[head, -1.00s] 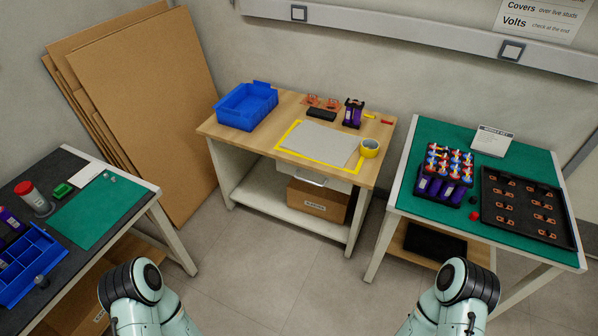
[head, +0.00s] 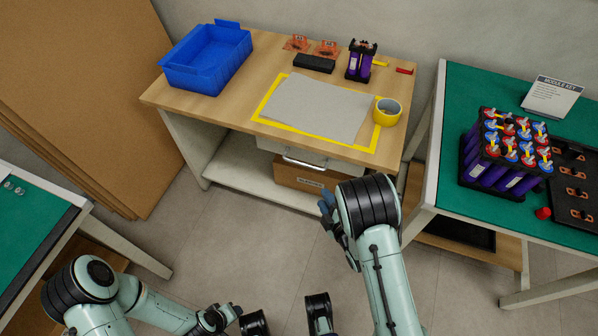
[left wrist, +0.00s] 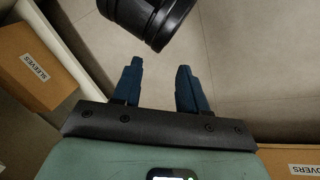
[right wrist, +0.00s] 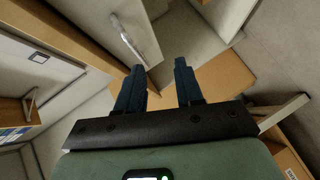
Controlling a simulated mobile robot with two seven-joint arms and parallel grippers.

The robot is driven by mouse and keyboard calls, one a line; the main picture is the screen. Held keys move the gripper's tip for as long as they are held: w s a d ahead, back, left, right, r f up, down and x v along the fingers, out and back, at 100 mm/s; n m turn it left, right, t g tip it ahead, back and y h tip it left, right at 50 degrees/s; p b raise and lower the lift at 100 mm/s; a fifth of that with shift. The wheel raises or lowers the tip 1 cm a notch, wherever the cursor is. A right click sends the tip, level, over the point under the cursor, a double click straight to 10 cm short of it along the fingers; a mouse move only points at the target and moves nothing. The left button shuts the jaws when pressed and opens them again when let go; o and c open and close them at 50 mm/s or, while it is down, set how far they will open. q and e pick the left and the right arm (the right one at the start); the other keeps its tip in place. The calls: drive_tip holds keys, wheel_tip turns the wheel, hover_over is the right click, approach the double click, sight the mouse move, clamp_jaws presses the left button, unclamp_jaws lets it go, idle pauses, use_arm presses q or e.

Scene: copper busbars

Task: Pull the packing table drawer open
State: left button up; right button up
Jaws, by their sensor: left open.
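The packing table (head: 225,120) has a wooden top. Its pale drawer (head: 262,145) sits under the front edge and looks shut. The silver bar handle (head: 303,163) is on the drawer front; it also shows at the upper left of the right wrist view (right wrist: 127,38). My right gripper (head: 327,202) is below and in front of the handle, apart from it. In the right wrist view its blue fingers (right wrist: 158,84) are open and empty. My left gripper (left wrist: 159,82) is open and empty over the floor, low and away from the drawer.
A cardboard box (head: 300,178) stands on the table's lower shelf. A green-topped table (head: 450,110) is close on the right, another bench (head: 30,225) on the left. Cardboard sheets (head: 85,90) lean at the left wall. The floor in front is clear.

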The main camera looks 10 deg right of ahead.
wheel_tip(320, 180, up, 2)
drive_tip(key=w+a+n+t+y+b, duration=0.1)
drive_tip(key=w+n+t, duration=0.1)
drive_tip(key=n, duration=0.1)
drive_tip(key=b, duration=0.1)
approach(301, 163)
drive_tip(key=d+f+x, duration=0.1)
drive_tip(key=x, duration=0.4)
drive_tip(key=b+x, duration=0.1)
drive_tip(key=x, duration=0.3)
drive_tip(key=shift+w+a+r+b, duration=0.15)
drive_tip(key=shift+a+b, duration=0.2)
drive_tip(key=shift+a, duration=0.1)
drive_tip(key=shift+w+a, duration=0.1)
drive_tip(key=shift+w, duration=0.35)
use_arm(q)
wheel_tip(301, 163, down, 6)
drive_tip(key=a, duration=0.2)
drive_tip(key=shift+s+f, duration=0.15)
drive_tip(key=shift+s, duration=0.05)
use_arm(e)
clamp_jaws()
